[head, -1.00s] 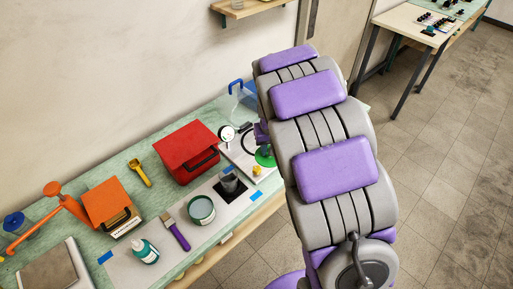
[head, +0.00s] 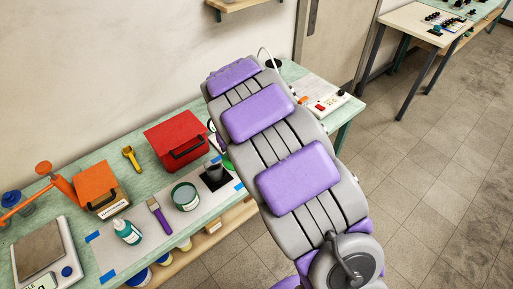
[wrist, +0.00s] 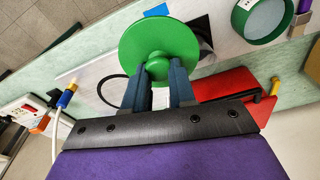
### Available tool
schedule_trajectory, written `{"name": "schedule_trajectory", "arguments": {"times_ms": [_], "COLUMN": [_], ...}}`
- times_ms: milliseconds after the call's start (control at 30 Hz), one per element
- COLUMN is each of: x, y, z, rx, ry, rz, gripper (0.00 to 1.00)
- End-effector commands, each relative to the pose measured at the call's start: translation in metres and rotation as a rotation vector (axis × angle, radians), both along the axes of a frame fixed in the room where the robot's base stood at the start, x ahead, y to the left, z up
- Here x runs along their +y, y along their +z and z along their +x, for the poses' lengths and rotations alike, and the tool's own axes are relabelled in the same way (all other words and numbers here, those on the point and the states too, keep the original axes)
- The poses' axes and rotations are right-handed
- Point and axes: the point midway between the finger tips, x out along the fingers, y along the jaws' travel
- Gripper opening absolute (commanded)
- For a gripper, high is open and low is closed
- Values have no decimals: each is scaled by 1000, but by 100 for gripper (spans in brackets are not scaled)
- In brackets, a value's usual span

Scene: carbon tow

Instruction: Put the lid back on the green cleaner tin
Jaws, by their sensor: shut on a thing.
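The round green lid (wrist: 165,38) has a knob in its middle. My gripper (wrist: 158,74) is shut on that knob and holds the lid with its disc facing the bench. In the head view only a sliver of the lid (head: 227,163) shows past my arm, which hides the gripper. The green cleaner tin (head: 185,197) stands upright and open on the pale strip of the bench, left of the lid. It also shows in the wrist view (wrist: 262,16) at the top right, apart from the lid.
A purple-handled brush (head: 159,216) and a teal bottle (head: 127,231) are left of the tin. A red box (head: 176,144) and an orange box (head: 99,190) stand behind.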

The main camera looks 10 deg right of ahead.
Motion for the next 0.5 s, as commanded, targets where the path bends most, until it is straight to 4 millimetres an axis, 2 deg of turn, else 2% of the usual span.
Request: {"name": "schedule_trajectory", "arguments": {"times_ms": [33,300,500], "x": [17,107,154], "y": [-4,-15,-21], "z": [-1,-14,-32], "rx": [1,-6,-4], "ry": [40,306,450], "rz": [-3,6,14], "gripper": [0,0,0]}}
